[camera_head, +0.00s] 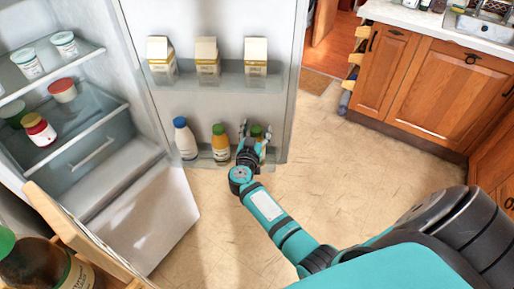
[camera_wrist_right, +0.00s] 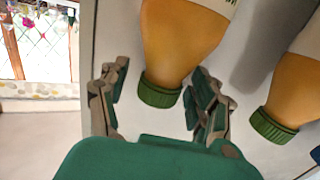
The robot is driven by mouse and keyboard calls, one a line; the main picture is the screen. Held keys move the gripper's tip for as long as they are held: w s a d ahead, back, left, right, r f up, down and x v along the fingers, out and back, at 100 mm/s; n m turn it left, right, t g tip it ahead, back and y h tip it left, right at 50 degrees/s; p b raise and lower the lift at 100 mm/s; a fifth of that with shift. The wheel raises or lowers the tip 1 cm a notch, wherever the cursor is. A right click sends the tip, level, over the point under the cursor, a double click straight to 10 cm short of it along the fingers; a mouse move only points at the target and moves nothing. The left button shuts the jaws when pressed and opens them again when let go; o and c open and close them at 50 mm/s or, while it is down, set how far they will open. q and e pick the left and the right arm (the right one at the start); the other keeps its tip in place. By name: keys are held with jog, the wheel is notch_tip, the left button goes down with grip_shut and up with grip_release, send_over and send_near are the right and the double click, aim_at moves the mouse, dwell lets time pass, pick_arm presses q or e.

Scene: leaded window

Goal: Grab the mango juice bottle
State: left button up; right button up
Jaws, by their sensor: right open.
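Two orange-yellow bottles with green caps stand on the lower shelf of the open fridge door. My right gripper (camera_head: 255,138) is open at the right-hand bottle (camera_head: 257,130) and partly hides it. In the right wrist view the picture is upside down, and that bottle (camera_wrist_right: 182,38) shows between the two spread fingers of the right gripper (camera_wrist_right: 160,82). The fingers do not close on it. The other orange-yellow bottle (camera_head: 220,145) stands to its left; it also shows in the wrist view (camera_wrist_right: 297,85). Their labels cannot be read. My left gripper is out of view.
A white bottle with a blue cap (camera_head: 185,140) stands left on the same door shelf (camera_head: 205,158). Cartons (camera_head: 207,58) stand on the shelf above. Fridge shelves with jars (camera_head: 62,90) are at left. Wooden cabinets (camera_head: 430,85) are at right. The floor (camera_head: 330,170) between is clear.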

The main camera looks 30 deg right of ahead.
jog(key=shift+s+a+r, duration=0.3)
jog(key=shift+c, duration=1.2)
jog(key=c, duration=0.7)
grip_shut()
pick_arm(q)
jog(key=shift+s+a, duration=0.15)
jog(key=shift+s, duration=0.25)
